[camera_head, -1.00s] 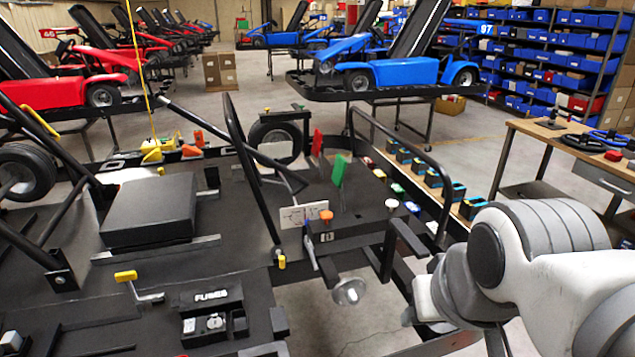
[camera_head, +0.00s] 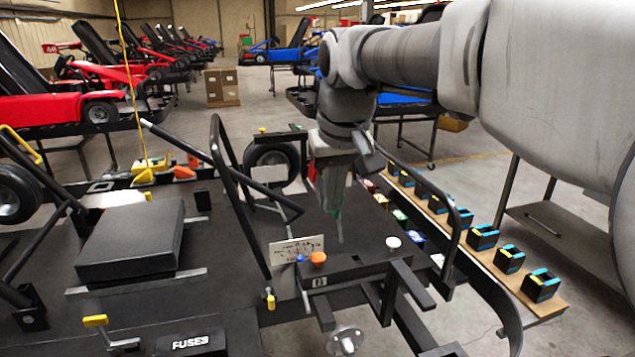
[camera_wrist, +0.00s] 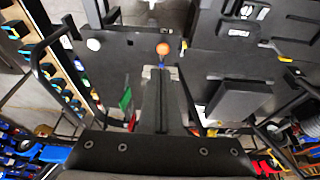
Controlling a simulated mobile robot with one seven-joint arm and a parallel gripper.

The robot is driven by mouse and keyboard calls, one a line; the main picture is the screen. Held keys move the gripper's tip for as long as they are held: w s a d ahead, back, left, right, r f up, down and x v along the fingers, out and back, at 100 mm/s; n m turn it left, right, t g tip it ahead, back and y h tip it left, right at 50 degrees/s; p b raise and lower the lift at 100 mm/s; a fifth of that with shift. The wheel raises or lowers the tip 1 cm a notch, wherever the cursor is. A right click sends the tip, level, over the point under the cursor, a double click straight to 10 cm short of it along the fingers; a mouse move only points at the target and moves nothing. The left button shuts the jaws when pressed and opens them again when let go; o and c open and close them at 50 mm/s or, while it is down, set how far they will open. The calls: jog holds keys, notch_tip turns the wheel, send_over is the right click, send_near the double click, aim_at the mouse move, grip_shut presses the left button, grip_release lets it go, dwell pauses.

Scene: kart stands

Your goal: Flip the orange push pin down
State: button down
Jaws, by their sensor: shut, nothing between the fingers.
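The orange push pin (camera_head: 318,258) has a round orange head and stands on a black bar of the kart frame, beside a small blue part (camera_head: 300,258). My gripper (camera_head: 340,238) is shut and empty, pointing down, a little behind and to the right of the pin. In the wrist view the orange head (camera_wrist: 163,49) lies just beyond my shut fingertips (camera_wrist: 157,70). A gap shows between them in the head view; I cannot tell whether the pin is up or down.
A white knob (camera_head: 393,242) stands right of the pin. A white label plate (camera_head: 296,250) is behind it. A black tubular hoop (camera_head: 235,190) rises at left and another rail (camera_head: 440,190) at right. A green flag (camera_wrist: 125,98) is near my fingers.

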jog(key=w, duration=0.1)
jog(key=w+a, duration=0.1)
jog(key=w, duration=0.1)
jog(key=shift+a, duration=0.15)
jog(key=shift+f, duration=0.2)
send_near(318, 254)
jog(key=x, duration=0.5)
jog(key=shift+w+f+b, duration=0.15)
jog(key=shift+w+b, duration=0.1)
jog(key=shift+b, duration=0.1)
jog(key=shift+f, duration=0.55)
